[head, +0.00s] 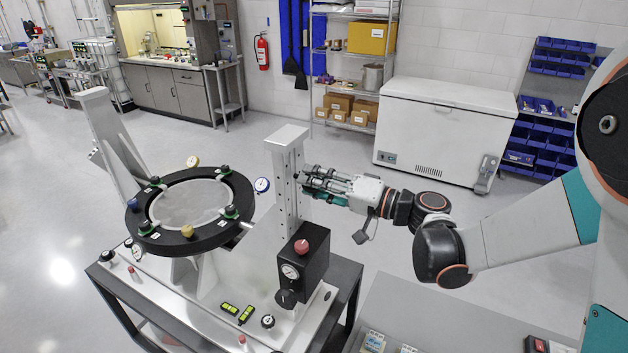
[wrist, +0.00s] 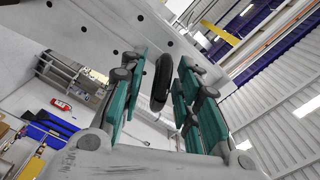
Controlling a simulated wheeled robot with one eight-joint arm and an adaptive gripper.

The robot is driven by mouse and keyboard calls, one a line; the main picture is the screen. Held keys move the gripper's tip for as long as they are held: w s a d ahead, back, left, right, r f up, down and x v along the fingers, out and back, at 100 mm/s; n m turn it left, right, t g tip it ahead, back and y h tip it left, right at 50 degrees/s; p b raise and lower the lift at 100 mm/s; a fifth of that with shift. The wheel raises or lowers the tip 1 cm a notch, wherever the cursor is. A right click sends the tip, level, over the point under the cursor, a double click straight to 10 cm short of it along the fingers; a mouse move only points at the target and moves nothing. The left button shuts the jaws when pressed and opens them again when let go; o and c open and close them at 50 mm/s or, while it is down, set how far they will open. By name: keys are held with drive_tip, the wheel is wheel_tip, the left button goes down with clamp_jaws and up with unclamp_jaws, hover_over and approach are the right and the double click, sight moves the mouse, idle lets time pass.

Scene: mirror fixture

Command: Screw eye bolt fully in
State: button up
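A black rounded piece, which looks like the eye bolt's ring seen nearly edge-on (wrist: 162,82), stands out from the pale post in the wrist view. My gripper (wrist: 160,70) has its teal finger pads on either side of it, with a gap visible at each side; the ring lies closer to the right finger. In the head view my gripper (head: 306,182) reaches from the right to the side of the white upright post (head: 290,185). There the eye bolt cannot be made out among the fingers. How deep its thread sits is hidden.
A black ring frame (head: 237,193) with a mirror disc (head: 188,203) sits left of the post. A black box with a red knob and gauge (head: 303,262) stands below my gripper. A white chest freezer (head: 445,125) is behind. A grey bench (head: 440,325) is at front right.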

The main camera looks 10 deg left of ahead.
drive_tip(key=shift+a, duration=0.2)
clamp_jaws()
idle(0.3)
